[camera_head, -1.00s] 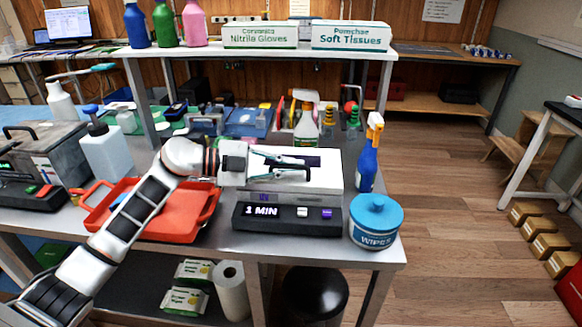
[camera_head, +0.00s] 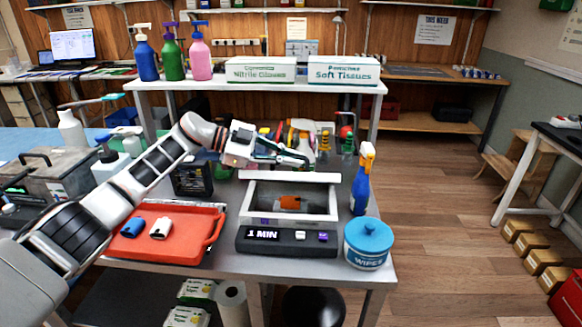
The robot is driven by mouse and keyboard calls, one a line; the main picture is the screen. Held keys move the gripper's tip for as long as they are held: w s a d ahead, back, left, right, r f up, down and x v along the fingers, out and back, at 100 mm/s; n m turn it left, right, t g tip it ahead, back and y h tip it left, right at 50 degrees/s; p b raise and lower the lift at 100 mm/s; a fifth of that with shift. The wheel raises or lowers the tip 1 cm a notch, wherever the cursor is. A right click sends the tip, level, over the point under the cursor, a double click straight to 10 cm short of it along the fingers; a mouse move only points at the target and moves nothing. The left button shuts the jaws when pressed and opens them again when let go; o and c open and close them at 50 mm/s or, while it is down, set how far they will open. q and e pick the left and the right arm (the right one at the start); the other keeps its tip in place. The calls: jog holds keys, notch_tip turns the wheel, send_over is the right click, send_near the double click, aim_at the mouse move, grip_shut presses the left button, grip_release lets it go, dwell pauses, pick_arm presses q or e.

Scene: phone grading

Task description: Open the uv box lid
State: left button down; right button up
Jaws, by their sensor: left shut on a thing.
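The UV box (camera_head: 246,207) stands on the metal bench, with a dark front panel (camera_head: 286,240) reading "1 MIN". Its lid (camera_head: 290,177) is raised towards the back, and its edge shows as a white strip. The dark inside of the box is visible, with something orange (camera_head: 292,202) in it. My left gripper (camera_head: 296,160) is at the raised lid's upper edge, shut on the lid; the exact contact is partly hidden. My right gripper is not in view.
A red tray (camera_head: 165,255) with a blue and a white item lies left of the box. A blue spray bottle (camera_head: 362,185) and a wipes tub (camera_head: 368,245) stand close on the right. A white shelf (camera_head: 200,84) spans behind the arm.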

pick_arm(q)
jog(key=shift+w+r, duration=0.25)
jog(key=shift+w, duration=0.1)
jog(key=c, duration=2.4)
grip_release()
jog(key=shift+c, duration=0.2)
jog(key=v, duration=1.2)
